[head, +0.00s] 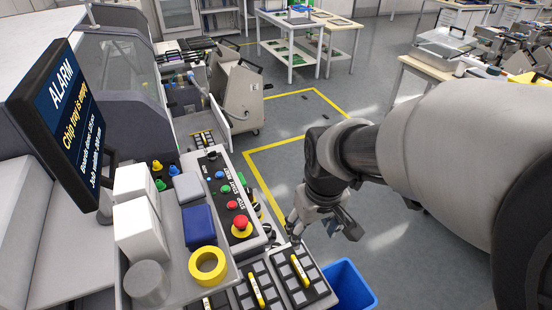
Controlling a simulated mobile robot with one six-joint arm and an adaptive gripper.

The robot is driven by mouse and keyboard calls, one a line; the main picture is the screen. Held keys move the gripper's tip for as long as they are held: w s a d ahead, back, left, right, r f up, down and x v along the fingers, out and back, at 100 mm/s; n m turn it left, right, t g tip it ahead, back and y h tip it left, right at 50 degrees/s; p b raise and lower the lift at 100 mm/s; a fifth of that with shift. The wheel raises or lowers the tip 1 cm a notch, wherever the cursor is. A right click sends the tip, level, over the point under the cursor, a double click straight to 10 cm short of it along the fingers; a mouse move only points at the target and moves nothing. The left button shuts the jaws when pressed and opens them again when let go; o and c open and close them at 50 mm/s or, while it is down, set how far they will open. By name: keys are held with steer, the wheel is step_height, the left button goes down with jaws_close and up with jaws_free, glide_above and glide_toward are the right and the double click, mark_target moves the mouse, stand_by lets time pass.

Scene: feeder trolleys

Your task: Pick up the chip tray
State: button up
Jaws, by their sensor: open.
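Black compartmented trays with yellow handles lie at the bottom edge of the head view, and they look like chip trays. One tray (315,285) is at the right end of the row, and another (245,297) is just left of it. A third is partly cut off by the frame edge. I cannot tell which of them the task means. My gripper (322,226) is open and empty. In the picture it shows just above and right of the rightmost tray, apart from its yellow handle.
A screen (68,115) reads "ALARM" and "Chip tray is empty". A control panel (226,190) has a red stop button. A yellow tape roll (208,265), white boxes (138,215) and a blue box (199,226) stand left. A blue bin (350,285) is below right.

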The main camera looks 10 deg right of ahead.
steer(key=shift+n+g, duration=0.5)
steer(key=shift+g, duration=0.3)
steer(key=w+f, duration=0.1)
steer(key=f, duration=0.1)
steer(key=w+f, duration=0.1)
steer(key=f, duration=0.1)
steer(key=w+f+p, duration=0.1)
steer(key=f, duration=0.2)
steer(key=shift+w+f, duration=0.1)
steer(key=shift+w, duration=0.25)
steer(key=c, duration=0.5)
steer(key=b, duration=0.4)
glide_above(300, 269)
steer(key=f, duration=1.2)
steer(key=shift+w+d+f, duration=0.1)
steer(key=shift+w+f, duration=0.15)
steer(key=shift+f, duration=0.1)
steer(key=shift+s+f+b, duration=0.2)
steer(key=shift+f+b, duration=0.6)
steer(key=shift+f, duration=1.7)
